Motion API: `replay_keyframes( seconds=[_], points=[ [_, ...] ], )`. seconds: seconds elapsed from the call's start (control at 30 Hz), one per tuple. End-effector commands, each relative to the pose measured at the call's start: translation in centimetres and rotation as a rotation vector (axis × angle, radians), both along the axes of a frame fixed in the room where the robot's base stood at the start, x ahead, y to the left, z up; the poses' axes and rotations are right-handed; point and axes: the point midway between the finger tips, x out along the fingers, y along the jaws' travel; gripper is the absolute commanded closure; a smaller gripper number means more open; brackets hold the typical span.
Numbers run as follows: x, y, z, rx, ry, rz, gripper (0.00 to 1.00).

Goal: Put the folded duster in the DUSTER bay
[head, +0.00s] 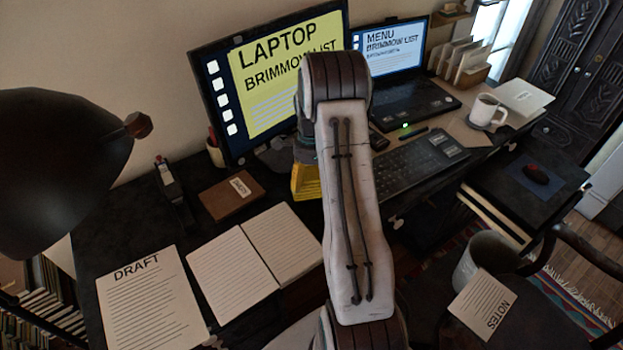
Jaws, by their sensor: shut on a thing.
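A yellow thing (306,183), which looks like the folded duster, shows beside the left edge of my pale arm link, in front of the large monitor. My gripper (304,163) is just above it and mostly hidden behind my own arm. It is shut on the yellow thing. The fingertips and the duster's right side are hidden. I cannot tell whether the duster touches the desk. No bay marked DUSTER can be made out in this view.
Left of the arm lie a brown box (232,195), an open book (240,262) and a DRAFT sheet (150,302). A lamp (60,165) stands far left. Right are a keyboard (415,165), laptop (415,105), white mug (486,112) and NOTES paper (483,303).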

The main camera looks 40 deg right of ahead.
Motion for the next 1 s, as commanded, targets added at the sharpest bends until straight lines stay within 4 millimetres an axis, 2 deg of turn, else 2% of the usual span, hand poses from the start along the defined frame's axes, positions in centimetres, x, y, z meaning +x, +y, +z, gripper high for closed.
replay_keyframes(
  seconds=[0.13, 0.53, 0.57, 0.77, 1.0],
  points=[
    [-0.01, -0.02, -0.88, 0.0, 0.0, 0.0, 0.54],
    [-0.01, -0.03, -1.27, 0.0, 0.0, 0.0, 0.54],
    [-0.01, -0.03, -1.28, 0.0, 0.0, 0.0, 0.19],
    [-0.01, -0.03, -1.18, 0.0, 0.0, 0.0, 0.01],
    [-0.01, -0.03, -1.15, 0.0, 0.0, 0.0, 0.0]
  ],
)
